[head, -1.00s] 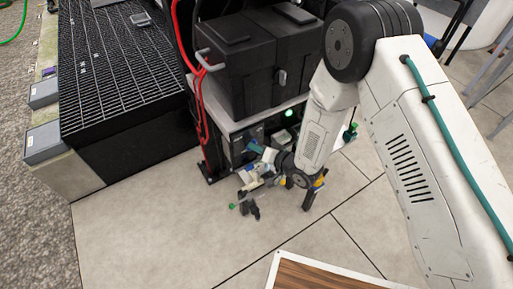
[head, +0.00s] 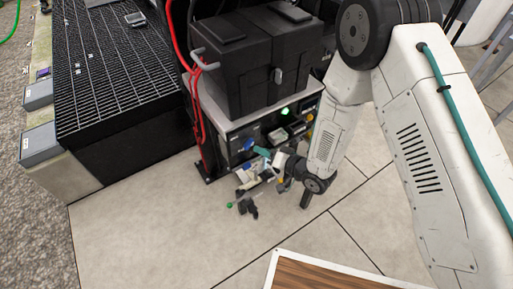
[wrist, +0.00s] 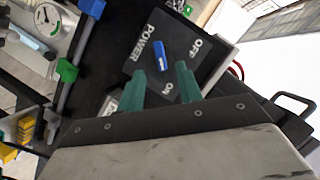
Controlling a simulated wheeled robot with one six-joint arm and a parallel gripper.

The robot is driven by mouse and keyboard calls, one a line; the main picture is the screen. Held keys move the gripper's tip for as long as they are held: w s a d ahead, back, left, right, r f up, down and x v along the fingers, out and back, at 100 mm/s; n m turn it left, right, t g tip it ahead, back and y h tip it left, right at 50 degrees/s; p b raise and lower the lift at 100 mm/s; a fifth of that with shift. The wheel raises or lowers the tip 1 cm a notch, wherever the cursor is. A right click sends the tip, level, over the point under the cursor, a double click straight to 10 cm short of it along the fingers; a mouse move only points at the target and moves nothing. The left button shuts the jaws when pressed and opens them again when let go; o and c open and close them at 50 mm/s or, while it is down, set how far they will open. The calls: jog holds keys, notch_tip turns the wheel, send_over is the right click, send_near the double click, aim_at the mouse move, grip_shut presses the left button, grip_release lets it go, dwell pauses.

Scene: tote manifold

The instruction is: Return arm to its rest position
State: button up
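My gripper (wrist: 162,86) shows in the wrist view with its two teal fingers apart and nothing between them. Beyond the fingertips is a black power panel (wrist: 196,62) marked POWER, OFF and ON, with a blue switch handle (wrist: 160,54). The fingers look clear of the handle, but the exact gap cannot be told. In the head view my arm reaches down at the right, bent low, and my gripper (head: 262,152) is in front of the lower equipment panel (head: 246,133), near the blue switch handle (head: 249,144).
A black tote (head: 245,80) stands on the shelf above the panel, beside red hoses (head: 199,125). A green light (head: 286,111) is lit. A grated black platform (head: 115,75) is at left. A gauge (wrist: 47,18) and green-fitted pipe (wrist: 67,72) are close left in the wrist view.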

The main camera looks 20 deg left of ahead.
jog(key=v, duration=0.2)
jog(key=shift+s+d, duration=0.1)
jog(key=shift+d, duration=0.15)
